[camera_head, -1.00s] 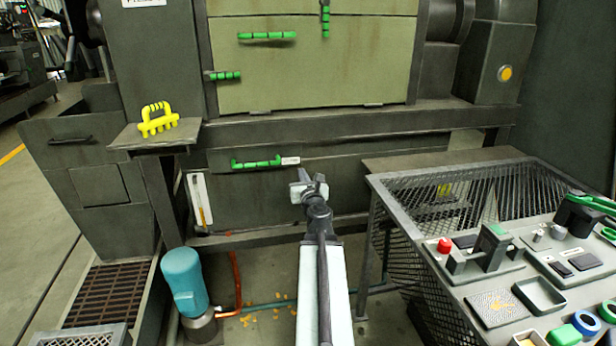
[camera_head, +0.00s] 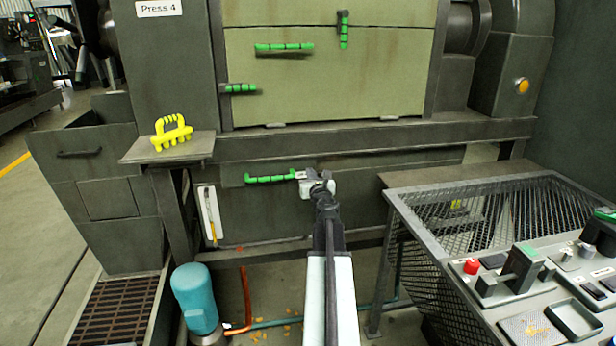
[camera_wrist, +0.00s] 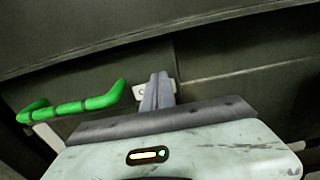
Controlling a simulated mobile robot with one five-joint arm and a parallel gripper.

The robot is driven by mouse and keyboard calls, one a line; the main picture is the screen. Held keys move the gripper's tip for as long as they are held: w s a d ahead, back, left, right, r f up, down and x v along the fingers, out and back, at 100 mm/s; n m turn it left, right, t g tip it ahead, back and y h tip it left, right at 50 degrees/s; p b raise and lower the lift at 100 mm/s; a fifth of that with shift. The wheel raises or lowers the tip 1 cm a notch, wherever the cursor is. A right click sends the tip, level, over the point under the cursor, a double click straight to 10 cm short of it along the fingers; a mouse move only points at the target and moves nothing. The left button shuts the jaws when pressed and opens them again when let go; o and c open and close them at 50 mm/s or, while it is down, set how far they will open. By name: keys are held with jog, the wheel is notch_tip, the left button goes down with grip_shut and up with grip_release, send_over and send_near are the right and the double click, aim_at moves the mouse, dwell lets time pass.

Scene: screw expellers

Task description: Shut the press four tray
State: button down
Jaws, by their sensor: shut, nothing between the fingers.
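The press four tray (camera_head: 275,214) is a dark grey box front low under the press, with a green bar handle (camera_head: 270,179) on its face. In the wrist view the handle (camera_wrist: 75,107) is at the left, beside my fingers and not between them. My gripper (camera_head: 317,177) is shut and empty, just right of the handle's right end. In the wrist view its closed fingertips (camera_wrist: 157,80) point at the dark tray face, over a small pale label. I cannot tell whether they touch it. How far out the tray stands is hard to tell.
A "Press 4" sign (camera_head: 159,8) is on the machine. A mesh-sided control bench (camera_head: 390,210) stands at the right. A teal motor (camera_head: 194,297) and an orange pipe are on the floor at lower left.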

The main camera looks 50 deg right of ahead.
jog(key=x, duration=0.4)
jog(key=shift+w+d, duration=0.15)
jog(key=shift+w, duration=0.15)
jog(key=shift+d+r, duration=0.1)
jog(key=shift+r, duration=0.05)
jog(key=shift+w, duration=0.1)
jog(key=v, duration=1.4)
jog(key=shift+s+a, duration=0.2)
jog(key=shift+s, duration=0.1)
